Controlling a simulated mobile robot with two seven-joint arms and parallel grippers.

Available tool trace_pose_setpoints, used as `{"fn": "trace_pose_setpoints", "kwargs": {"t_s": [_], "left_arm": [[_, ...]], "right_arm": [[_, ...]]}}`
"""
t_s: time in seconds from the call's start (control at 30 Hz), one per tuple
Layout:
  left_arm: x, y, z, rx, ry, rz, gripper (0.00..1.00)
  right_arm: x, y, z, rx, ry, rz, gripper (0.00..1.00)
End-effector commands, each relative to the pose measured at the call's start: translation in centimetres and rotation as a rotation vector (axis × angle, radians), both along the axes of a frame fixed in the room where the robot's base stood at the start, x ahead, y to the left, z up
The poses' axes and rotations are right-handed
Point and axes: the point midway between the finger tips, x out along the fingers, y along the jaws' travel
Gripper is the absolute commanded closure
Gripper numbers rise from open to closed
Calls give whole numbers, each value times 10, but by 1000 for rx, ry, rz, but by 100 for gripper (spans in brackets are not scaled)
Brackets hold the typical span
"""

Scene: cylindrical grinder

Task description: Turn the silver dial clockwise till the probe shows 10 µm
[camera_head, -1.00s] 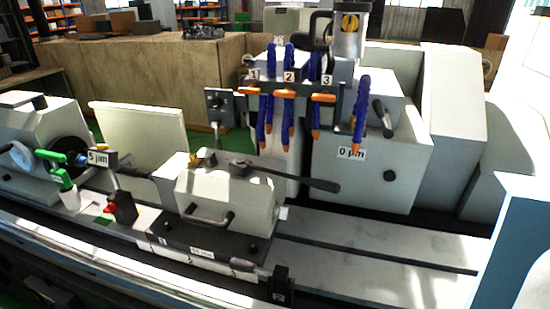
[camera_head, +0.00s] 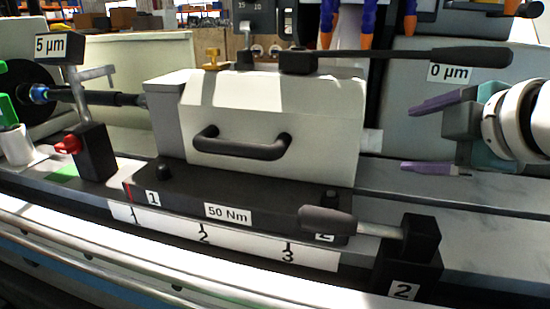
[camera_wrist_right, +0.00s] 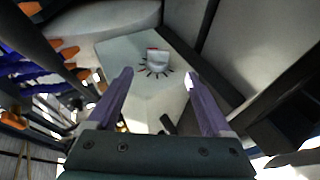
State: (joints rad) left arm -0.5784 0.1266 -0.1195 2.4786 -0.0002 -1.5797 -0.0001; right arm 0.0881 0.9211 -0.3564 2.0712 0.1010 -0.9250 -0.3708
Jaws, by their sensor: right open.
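The silver dial (camera_head: 371,141) shows side-on as a short pale stub on the right end of the white tailstock block (camera_head: 270,115). In the right wrist view the dial (camera_wrist_right: 158,60) sits on a pale face with dark tick marks and a red mark around it. The probe's display (camera_head: 60,47) reads 5 µm, above a black stand with a red knob (camera_head: 69,145). My right gripper (camera_head: 422,137) is open and empty, to the right of the dial and apart from it. Its purple fingers point toward the dial. My left gripper is not in view.
A sign (camera_head: 450,73) reads 0 µm behind my right gripper. A long black lever (camera_head: 410,56) reaches over the tailstock. A black-handled wrench (camera_head: 328,220) lies in front, by a 50 Nm label (camera_head: 228,213). Blue hoses (camera_head: 368,15) hang behind.

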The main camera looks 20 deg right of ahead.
Motion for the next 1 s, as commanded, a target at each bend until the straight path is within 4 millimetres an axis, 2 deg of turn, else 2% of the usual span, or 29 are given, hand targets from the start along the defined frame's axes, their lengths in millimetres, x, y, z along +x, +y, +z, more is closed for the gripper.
{"fn": "trace_pose_setpoints", "kwargs": {"t_s": [0.03,0.27,0.37,0.7,0.83,1.0], "left_arm": [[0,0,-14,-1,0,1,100],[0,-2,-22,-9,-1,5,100],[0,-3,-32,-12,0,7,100],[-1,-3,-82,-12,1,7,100],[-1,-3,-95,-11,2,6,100],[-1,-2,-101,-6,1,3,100]], "right_arm": [[3,-3,-9,-17,-10,6,16],[12,-8,-11,-40,-25,15,16],[22,-9,-17,-38,-25,14,16],[71,-14,-46,-36,-25,13,16],[85,-15,-52,-36,-23,14,16],[93,-16,-53,-37,-22,15,16]]}}
